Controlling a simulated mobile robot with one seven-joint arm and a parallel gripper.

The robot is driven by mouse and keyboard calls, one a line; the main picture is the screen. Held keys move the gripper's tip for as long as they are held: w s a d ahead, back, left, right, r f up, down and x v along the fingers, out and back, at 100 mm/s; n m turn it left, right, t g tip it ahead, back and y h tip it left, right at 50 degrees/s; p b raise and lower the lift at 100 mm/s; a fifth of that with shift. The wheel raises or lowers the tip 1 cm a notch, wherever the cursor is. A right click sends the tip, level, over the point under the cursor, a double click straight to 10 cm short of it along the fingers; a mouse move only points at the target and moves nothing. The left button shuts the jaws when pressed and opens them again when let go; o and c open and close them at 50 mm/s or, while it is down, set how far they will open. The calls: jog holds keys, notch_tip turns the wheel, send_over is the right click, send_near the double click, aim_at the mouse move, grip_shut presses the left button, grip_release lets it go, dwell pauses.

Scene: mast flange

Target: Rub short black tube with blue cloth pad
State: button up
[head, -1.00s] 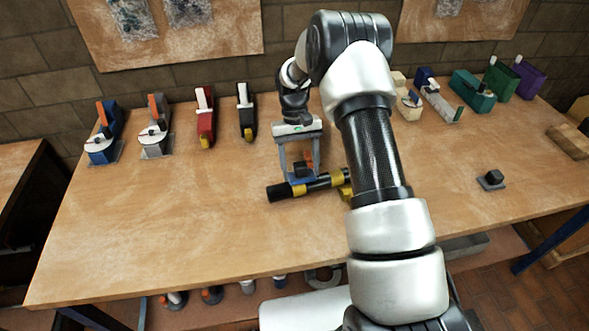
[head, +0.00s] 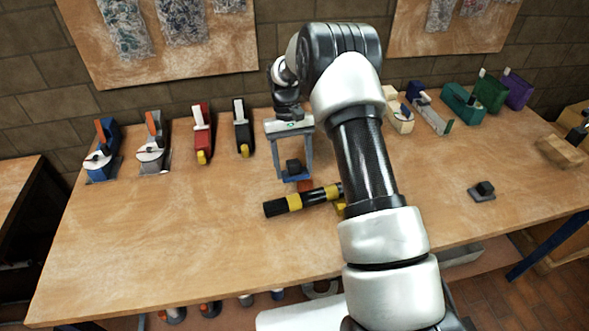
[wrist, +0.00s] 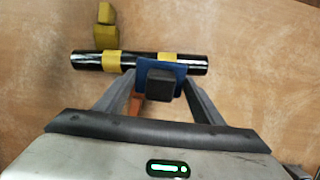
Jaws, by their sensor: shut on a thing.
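The short black tube (head: 322,196) with yellow bands lies on the wooden table, its right part hidden by my arm. It also shows lengthwise in the wrist view (wrist: 88,60). The blue cloth pad (head: 296,179), with a black block handle (head: 292,166), is held in my gripper (head: 293,168). My gripper is shut on the black handle. In the wrist view the blue pad (wrist: 148,66) overlaps the middle of the tube. In the head view a gap shows between the pad and the tube, so the pad appears raised above or behind it.
A yellow block (wrist: 104,35) stands against the tube. An orange piece (head: 306,185) shows just beyond the tube. Several coloured tools stand along the back, including a red one (head: 202,132). A small black block (head: 484,188) sits at right. The table's left front is clear.

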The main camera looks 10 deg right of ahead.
jog(key=shift+p+v, duration=0.8)
jog(key=shift+v, duration=0.65)
